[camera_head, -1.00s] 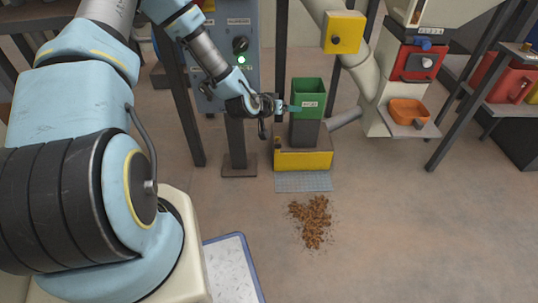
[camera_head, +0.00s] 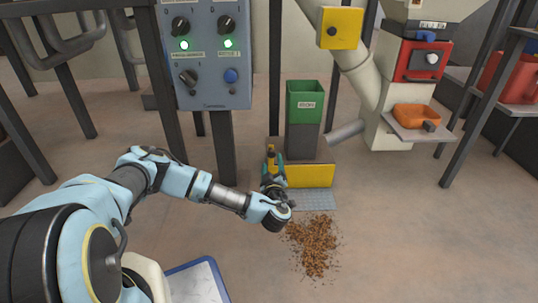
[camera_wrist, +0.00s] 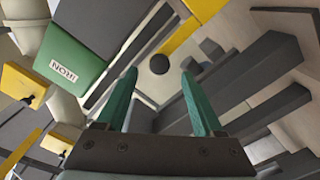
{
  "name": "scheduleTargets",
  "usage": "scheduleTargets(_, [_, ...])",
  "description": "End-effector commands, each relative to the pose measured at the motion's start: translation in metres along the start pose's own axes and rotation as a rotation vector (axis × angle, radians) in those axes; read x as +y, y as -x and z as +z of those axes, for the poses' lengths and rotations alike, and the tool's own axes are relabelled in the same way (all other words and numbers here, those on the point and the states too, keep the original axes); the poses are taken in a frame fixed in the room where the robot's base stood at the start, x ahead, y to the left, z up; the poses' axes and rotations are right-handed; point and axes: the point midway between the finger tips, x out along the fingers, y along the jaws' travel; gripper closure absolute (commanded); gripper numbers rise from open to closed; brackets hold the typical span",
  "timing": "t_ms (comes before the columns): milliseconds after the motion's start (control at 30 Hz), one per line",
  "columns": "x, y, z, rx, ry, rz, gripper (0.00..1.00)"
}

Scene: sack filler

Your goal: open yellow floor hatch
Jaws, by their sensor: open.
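A yellow panel (camera_head: 310,175), which looks like the hatch, is at the front of the low base under the green bin, just above floor level. My gripper (camera_head: 271,162) is low at the left end of that base, its teal fingers pointing away from me. A small yellow part (camera_head: 270,150) shows by the fingers. In the wrist view the fingers (camera_wrist: 159,74) are apart and empty. A dark round knob (camera_wrist: 160,63) lies beyond and between the fingertips, with a yellow strip (camera_wrist: 183,34) beside it. I cannot tell the distance from fingertips to knob.
The green bin (camera_head: 305,101) stands above the base. A pile of brown grains (camera_head: 314,246) lies on the floor in front of a grey grate (camera_head: 312,198). A control panel (camera_head: 205,55) on a post is left of the base.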

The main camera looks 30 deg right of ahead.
Motion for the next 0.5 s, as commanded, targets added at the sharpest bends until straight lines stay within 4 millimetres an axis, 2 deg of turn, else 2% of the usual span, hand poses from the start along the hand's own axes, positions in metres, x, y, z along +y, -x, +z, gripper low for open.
scheduleTargets(300, [-0.003, -0.059, 0.003, 0.001, 0.001, 0.0, 0.31])
scheduleTargets(500, [-0.002, -0.085, 0.002, -0.001, 0.0, 0.001, 0.31])
